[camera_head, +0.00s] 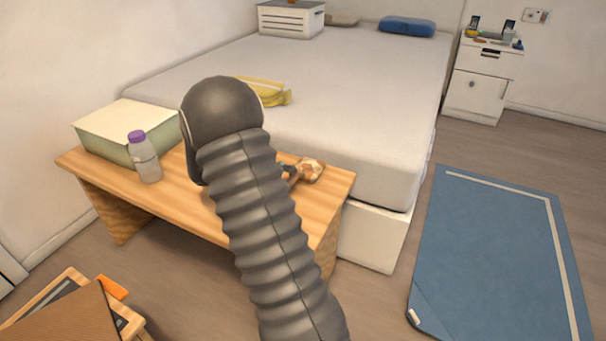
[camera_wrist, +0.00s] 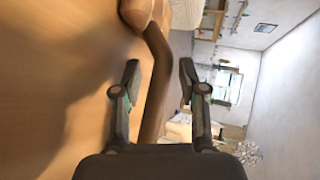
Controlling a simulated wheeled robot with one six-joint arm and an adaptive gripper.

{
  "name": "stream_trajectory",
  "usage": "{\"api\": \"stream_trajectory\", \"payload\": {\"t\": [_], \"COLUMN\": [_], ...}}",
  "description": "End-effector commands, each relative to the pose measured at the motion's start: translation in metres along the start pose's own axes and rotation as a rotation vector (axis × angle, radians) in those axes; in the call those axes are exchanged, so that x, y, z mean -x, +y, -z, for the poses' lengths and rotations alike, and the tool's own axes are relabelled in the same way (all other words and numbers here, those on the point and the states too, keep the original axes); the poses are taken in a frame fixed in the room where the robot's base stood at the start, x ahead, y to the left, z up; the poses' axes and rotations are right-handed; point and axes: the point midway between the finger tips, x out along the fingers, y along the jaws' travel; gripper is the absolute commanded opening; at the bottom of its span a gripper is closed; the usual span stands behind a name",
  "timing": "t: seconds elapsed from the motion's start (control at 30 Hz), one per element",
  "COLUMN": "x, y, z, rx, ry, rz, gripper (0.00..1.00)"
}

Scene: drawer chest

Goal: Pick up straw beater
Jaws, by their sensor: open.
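The straw beater (camera_head: 310,169) is a brown thing lying at the right end of the wooden bench (camera_head: 335,186). My arm covers part of it in the head view. In the wrist view its brown handle (camera_wrist: 156,85) runs between the two fingers of my gripper (camera_wrist: 160,75), with its wider tan end beyond the fingertips at the top. My gripper is open, with a finger on each side of the handle and gaps visible. In the head view my gripper is mostly hidden behind my arm.
A purple-capped bottle (camera_head: 146,160) and a pale green box (camera_head: 120,132) stand on the bench's left part. Behind is a bed (camera_head: 340,95) with a yellow cloth (camera_head: 265,92). A blue mat (camera_head: 495,245) lies on the floor at right. A wooden-framed item (camera_head: 65,295) is at lower left.

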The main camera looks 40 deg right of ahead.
Motion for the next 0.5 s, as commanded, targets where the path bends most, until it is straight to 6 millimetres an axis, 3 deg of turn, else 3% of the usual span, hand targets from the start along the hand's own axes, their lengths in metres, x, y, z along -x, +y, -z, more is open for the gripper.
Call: {"api": "stream_trajectory", "payload": {"t": [0.2, 0.43, 0.5], "x": [-0.029, -0.03, -0.03], "y": [-0.001, -0.001, -0.001], "z": [0.001, 0.0, 0.0], "rx": [0.0, 0.0, 0.0], "ry": [0.002, 0.0, 0.0], "rz": [0.001, 0.001, 0.001], "gripper": [0.42, 0.42, 0.27]}}
